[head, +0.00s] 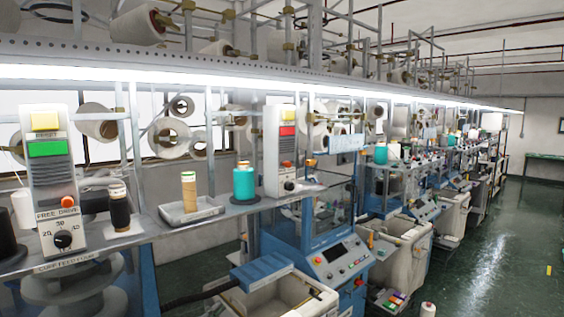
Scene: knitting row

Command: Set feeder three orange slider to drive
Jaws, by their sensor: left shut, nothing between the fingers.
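The near white control panel (52,190) stands at the left, with a green window, an orange slider (67,202) and a black dial. The slider sits right of the panel's middle, above the right end of a label resembling FREE DRIVE. The lower label seems to end in FOUR. A second white panel (272,160) stands farther along the shelf, with a red window and a small orange slider (286,164); its labels are unreadable. A slim dark shape low left of centre seems to be my left gripper (228,284), shut and empty, apart from both panels. My right gripper is not seen.
A metal shelf (150,232) carries a tray (190,211) with a tan cone, a teal cone (243,182) and a black spool (119,210). A blue knitting machine (335,262) and a white bin (275,300) stand below. The aisle floor (500,270) at right is mostly clear.

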